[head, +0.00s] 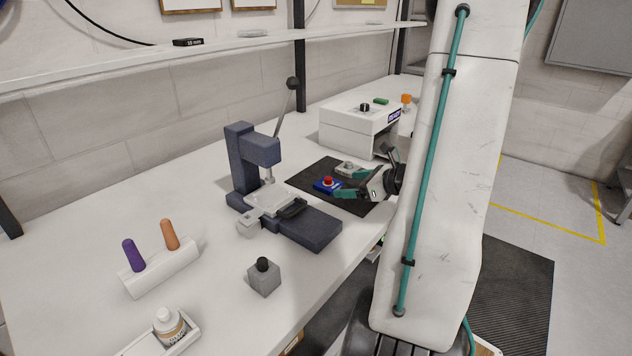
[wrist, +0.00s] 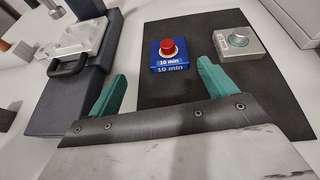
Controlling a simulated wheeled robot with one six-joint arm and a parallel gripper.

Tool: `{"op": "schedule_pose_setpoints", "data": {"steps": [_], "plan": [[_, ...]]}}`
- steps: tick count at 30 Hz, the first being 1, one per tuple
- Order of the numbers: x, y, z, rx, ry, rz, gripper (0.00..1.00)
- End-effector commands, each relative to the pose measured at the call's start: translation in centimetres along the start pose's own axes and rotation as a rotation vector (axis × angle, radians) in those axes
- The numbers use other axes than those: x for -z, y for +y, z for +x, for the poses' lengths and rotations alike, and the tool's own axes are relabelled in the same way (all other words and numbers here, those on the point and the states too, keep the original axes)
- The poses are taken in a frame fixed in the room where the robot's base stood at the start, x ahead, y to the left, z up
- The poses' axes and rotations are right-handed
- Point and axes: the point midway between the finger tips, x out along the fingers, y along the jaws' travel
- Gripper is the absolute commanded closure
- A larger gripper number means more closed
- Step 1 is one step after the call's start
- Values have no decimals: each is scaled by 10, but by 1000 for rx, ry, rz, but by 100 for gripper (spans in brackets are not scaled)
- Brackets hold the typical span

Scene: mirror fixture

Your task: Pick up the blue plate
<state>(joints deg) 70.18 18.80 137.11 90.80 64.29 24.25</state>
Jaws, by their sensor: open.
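The blue plate (head: 321,186) is a small blue block with a round red knob on top, lying on a black mat (head: 313,171). In the wrist view the blue plate (wrist: 170,68) shows "10 min" labels on its top and front side. My gripper (head: 353,184) is open and empty, with two teal fingers. In the wrist view the gripper (wrist: 162,74) points towards the blue plate, which lies ahead of the gap between the fingers, nearer the right finger. I see no contact between them.
A grey block with a round knob (wrist: 235,42) sits on the mat, right of the blue plate. A dark blue lever press (head: 318,226) stands left of the mat. A white box (head: 345,130) is behind. Bare mat surrounds the blue plate.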

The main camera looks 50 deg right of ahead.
Motion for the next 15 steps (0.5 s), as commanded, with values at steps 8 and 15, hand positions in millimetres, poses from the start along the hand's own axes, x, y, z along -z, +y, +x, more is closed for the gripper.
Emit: {"op": "schedule_pose_setpoints", "data": {"steps": [8, 15], "plan": [[13, -19, 12, 60, -8, 66, 16], [6, -13, 44, 57, -8, 61, 16]]}}
